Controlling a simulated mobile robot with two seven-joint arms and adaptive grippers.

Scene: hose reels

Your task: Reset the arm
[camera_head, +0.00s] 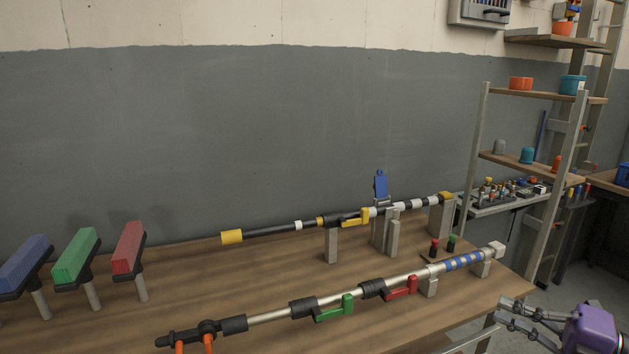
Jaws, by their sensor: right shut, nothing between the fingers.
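My right gripper (503,312) shows at the lower right, with a purple body and grey linked fingers pointing left. It is shut and empty, beyond the right end of the wooden table (200,290), with the floor behind it. It appears apart from the table and the things on it. My left gripper is not in view. The rest of my right arm is cut off by the picture's edge.
A silver pole (330,297) with green and red levers lies along the table front. A black pole (265,231) with yellow ends rests behind it. Blue, green and red brush heads (127,248) stand left. A shelf rack (537,97) stands right.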

